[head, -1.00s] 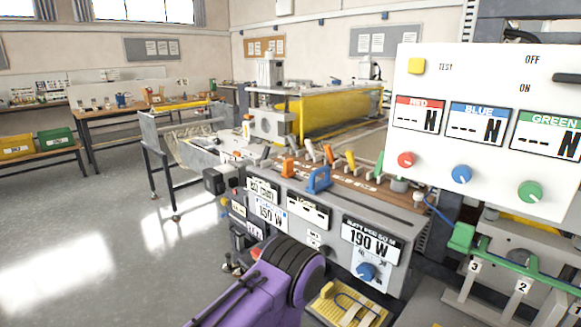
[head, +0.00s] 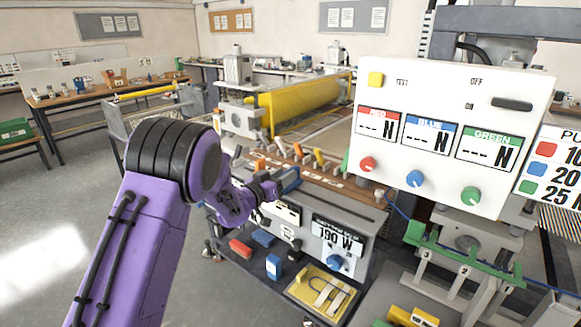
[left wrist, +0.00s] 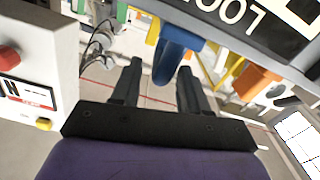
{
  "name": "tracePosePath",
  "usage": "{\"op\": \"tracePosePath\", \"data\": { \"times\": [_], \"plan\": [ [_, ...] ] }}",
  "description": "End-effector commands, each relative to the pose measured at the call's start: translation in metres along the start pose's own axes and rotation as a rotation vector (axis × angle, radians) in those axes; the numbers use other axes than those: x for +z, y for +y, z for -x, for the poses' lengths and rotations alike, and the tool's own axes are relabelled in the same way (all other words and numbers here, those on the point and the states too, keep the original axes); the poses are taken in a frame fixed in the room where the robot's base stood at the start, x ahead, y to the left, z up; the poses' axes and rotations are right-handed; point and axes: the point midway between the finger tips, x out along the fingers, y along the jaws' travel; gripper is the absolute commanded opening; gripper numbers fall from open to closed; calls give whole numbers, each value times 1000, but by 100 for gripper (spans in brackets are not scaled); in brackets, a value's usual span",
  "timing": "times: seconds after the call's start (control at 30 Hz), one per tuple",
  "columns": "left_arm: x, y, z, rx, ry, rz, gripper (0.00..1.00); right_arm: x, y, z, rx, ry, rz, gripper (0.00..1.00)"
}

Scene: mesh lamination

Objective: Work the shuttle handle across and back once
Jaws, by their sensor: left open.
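A blue handle (head: 289,180) stands at the front edge of the loom's brown top board, beside several coloured levers. No readable label marks which one is the shuttle handle. My left gripper (head: 276,191) is right by the blue handle in the head view and partly covers it. In the left wrist view the blue handle (left wrist: 178,62) shows just beyond and between the tips of my left gripper (left wrist: 160,68). The fingers are apart with a clear gap between them. Whether they touch the handle cannot be told. My right gripper is out of view.
An orange lever (head: 259,165) and a yellow lever (head: 318,157) stand close to the blue handle. A white control panel (head: 440,140) with red, blue and green knobs rises at the right. A yellow roller (head: 300,103) lies behind. The floor at left is clear.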

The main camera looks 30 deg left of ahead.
Motion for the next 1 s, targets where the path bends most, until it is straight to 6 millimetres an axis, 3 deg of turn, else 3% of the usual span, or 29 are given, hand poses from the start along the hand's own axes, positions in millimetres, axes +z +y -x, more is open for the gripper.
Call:
{"op": "tracePosePath", "data": {
  "times": [0.2, 0.5, 0.57, 0.63, 0.67, 0.87, 1.0],
  "plan": [
    [-1, 0, -32, -1, -1, 1, 44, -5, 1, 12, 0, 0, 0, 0],
    [1, 0, -36, -1, -1, 3, 44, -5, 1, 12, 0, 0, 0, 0],
    [1, 0, -36, -1, -1, 3, 28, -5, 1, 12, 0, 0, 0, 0],
    [1, 0, -36, -1, -1, 2, 5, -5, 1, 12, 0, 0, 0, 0],
    [1, 0, -36, -1, -1, 2, 0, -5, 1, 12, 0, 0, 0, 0],
    [1, 2, -36, -1, -1, 2, 0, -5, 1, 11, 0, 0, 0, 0],
    [3, 13, -37, 2, 0, 3, 0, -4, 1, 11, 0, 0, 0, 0]
  ]
}}
